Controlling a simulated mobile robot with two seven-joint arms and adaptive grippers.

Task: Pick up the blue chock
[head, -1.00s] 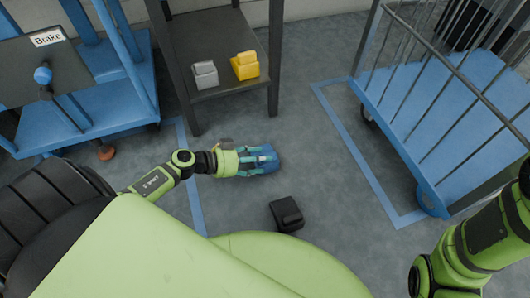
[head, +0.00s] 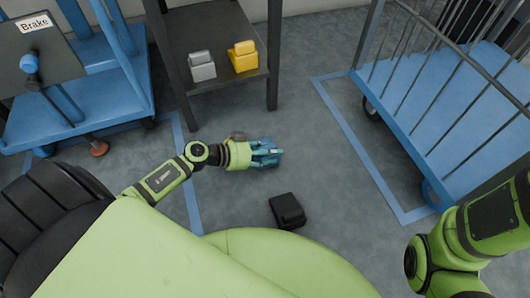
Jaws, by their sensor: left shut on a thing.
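The blue chock (head: 278,152) is in the head view, near the middle, in front of the dark table. My left gripper (head: 266,153) is shut on it, with the fingers covering much of it. I cannot tell whether the chock touches the floor. My right arm comes in at the lower right, but its gripper is not in view.
A black chock (head: 287,212) lies on the floor nearer my body. A grey chock (head: 202,65) and a yellow chock (head: 243,56) stand on the dark table (head: 205,30). A blue cart (head: 110,85) is at left, a blue cage trolley (head: 430,115) at right.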

